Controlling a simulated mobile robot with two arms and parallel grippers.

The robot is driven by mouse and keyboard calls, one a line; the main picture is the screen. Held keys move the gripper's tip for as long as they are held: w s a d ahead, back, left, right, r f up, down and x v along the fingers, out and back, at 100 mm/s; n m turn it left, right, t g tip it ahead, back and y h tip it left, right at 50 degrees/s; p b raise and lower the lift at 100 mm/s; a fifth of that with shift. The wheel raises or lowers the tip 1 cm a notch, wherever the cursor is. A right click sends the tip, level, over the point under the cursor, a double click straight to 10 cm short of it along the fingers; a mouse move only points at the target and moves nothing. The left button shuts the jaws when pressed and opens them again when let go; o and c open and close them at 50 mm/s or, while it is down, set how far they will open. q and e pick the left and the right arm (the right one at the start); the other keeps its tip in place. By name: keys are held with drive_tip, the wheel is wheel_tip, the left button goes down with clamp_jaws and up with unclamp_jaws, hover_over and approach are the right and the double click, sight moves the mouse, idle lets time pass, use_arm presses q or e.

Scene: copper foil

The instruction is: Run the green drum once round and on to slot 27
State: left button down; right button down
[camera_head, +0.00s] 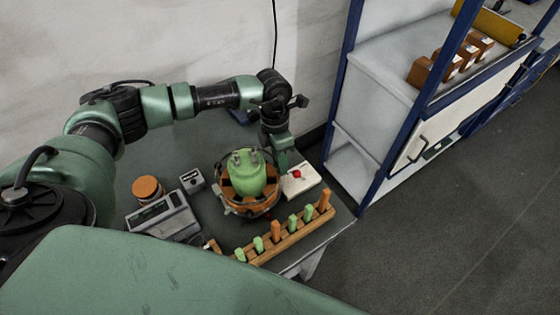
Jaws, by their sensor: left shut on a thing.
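The green drum (246,181) sits upright in the middle of a round orange and dark ring (232,206) on the table. Two small knobs show on its top. My left arm reaches over from the left, and my left gripper (278,152) points down at the drum's upper right edge. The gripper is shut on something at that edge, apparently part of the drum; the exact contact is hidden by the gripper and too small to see. Slot numbers cannot be read, so I cannot tell where slot 27 is. My right gripper is not in view.
A wooden rack (289,240) with green and orange pegs stands in front. A grey device (163,216), an orange-topped jar (147,188) and a small box (192,180) stand left. A white box with a red button (297,174) is right of the drum. A blue-framed shelf (382,67) stands beyond.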

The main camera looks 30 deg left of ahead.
use_arm(q)
drive_tip(key=shift+w, duration=0.1)
drive_tip(key=s+d+m+b, duration=0.1)
drive_tip(key=b, duration=0.1)
drive_tip(key=d+m+b, duration=0.1)
drive_tip(key=m+b, duration=0.1)
drive_tip(key=shift+s+d+f, duration=0.1)
drive_tip(key=shift+s+f, duration=0.15)
drive_tip(key=shift+s, duration=0.1)
drive_tip(key=shift+s+d+r+m+g+y+b, duration=0.2)
drive_tip(key=shift+s+d+m+g+y+b, duration=0.15)
drive_tip(key=shift+m, duration=0.35)
drive_tip(key=shift+s+r, duration=0.1)
drive_tip(key=c, duration=1.3)
unclamp_jaws()
wheel_tip(320, 180, up, 8)
drive_tip(key=w+b, duration=0.1)
drive_tip(key=b, duration=0.1)
drive_tip(key=shift+w+a, duration=0.15)
drive_tip(key=shift+a, duration=0.2)
